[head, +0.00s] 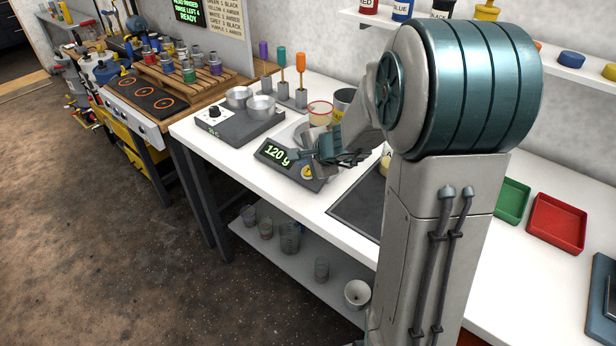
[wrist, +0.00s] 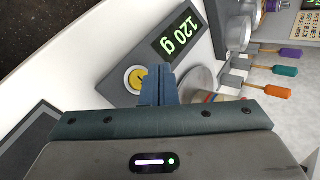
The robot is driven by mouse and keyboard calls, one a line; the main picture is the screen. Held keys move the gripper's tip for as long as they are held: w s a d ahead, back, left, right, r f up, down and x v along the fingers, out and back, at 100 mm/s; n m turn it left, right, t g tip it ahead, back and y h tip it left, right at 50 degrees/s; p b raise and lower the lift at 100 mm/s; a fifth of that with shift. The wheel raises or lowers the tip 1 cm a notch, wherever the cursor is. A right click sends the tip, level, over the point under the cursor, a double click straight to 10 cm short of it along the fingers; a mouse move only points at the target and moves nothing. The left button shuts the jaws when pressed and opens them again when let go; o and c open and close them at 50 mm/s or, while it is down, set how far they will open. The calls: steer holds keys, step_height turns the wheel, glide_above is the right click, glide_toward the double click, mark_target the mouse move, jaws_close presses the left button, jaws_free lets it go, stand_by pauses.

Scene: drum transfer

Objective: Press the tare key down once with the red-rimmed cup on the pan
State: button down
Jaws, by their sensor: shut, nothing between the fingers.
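The scale (head: 264,158) stands on the white bench, and its display (head: 277,153) reads 120 g; the display also shows in the wrist view (wrist: 177,36). Its round yellow tare key (head: 307,173) is clear in the wrist view (wrist: 137,79). The red-rimmed cup (head: 320,110) shows behind my gripper, apparently on the pan (wrist: 197,84); its base is hidden. In the wrist view only a bit of red rim shows beyond the fingers. My gripper (head: 318,157) is shut and empty, its fingertips (wrist: 157,70) close beside the key. I cannot tell whether they touch it.
A hotplate-like unit (head: 238,128) with metal bowls (head: 261,107) is left of the scale. Colour-handled tools (head: 281,68) stand behind. A dark mat (head: 352,208) lies right of the scale; green (head: 512,201) and red (head: 556,224) trays are farther right.

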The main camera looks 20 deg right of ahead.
mark_target(303, 169)
steer(key=shift+w+d+f+b, duration=0.25)
steer(key=shift+f+b, duration=0.2)
steer(key=shift+f, duration=0.2)
steer(key=shift+w+d+f+b, duration=0.1)
steer(key=shift+d+f+b, duration=0.15)
steer(key=shift+f+b, duration=0.3)
steer(key=shift+f, duration=0.15)
stand_by(1.0)
steer(key=shift+w+d+f+b, duration=0.1)
steer(key=shift+f+b, duration=0.2)
steer(key=shift+b, duration=0.15)
steer(key=shift+w+d+f+b, duration=0.1)
steer(key=shift+d+f+b, duration=0.05)
steer(key=shift+f+b, duration=0.3)
stand_by(0.6)
steer(key=shift+r, duration=0.15)
steer(key=shift+s+a+r+p, duration=0.1)
steer(key=shift+a+r+p, duration=0.1)
steer(key=shift+r, duration=0.15)
steer(key=shift+s+a+r+p, duration=0.1)
steer(key=shift+r+p, duration=0.1)
steer(key=shift+r, duration=0.15)
